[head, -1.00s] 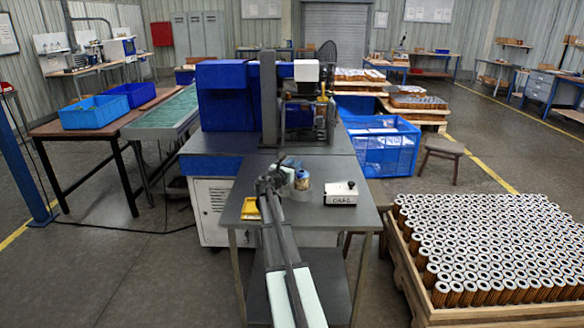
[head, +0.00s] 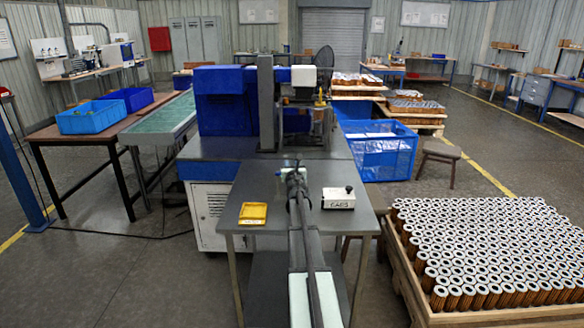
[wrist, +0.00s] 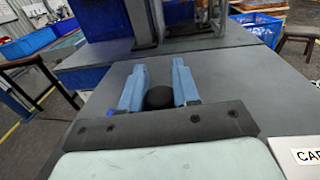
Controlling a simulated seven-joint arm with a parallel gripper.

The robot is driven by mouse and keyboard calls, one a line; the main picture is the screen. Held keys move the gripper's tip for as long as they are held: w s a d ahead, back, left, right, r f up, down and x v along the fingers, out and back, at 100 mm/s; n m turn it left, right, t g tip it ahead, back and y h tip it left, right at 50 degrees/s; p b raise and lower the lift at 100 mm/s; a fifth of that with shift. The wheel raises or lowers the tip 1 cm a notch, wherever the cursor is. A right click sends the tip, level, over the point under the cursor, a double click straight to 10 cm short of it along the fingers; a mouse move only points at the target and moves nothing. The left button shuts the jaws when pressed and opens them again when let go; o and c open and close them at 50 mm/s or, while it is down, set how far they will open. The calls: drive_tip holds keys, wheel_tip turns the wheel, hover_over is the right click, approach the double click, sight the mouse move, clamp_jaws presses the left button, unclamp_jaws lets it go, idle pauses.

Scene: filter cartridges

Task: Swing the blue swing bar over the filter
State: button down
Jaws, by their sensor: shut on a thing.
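My gripper (head: 291,170) is over the front table in the head view, seen from behind along my arm. In the wrist view its two light-blue fingers (wrist: 159,76) stand on either side of a round black knob (wrist: 160,97) and are shut on it. I cannot tell for sure whether the knob belongs to the blue swing bar. A small blue piece (wrist: 110,112) shows at the left edge of my gripper's dark body; what it is part of is hidden. The filter and the swing bar are hidden behind my arm and gripper in the head view.
A yellow tray (head: 253,214) lies on the table left of my arm. A white box marked CAPS (head: 338,199) stands to the right. The blue machine with a grey upright column (head: 268,105) stands behind. A pallet of filter cartridges (head: 490,250) is on the floor at right.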

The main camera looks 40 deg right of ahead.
drive_tip(key=shift+w+t, duration=0.1)
drive_tip(key=shift+t, duration=0.2)
idle(0.4)
drive_tip(key=c, duration=0.9)
unclamp_jaws()
drive_tip(key=shift+o, duration=0.2)
drive_tip(key=v, duration=1.3)
drive_tip(key=shift+s+r, duration=0.2)
drive_tip(key=shift+s, duration=0.2)
drive_tip(key=shift+a, duration=0.1)
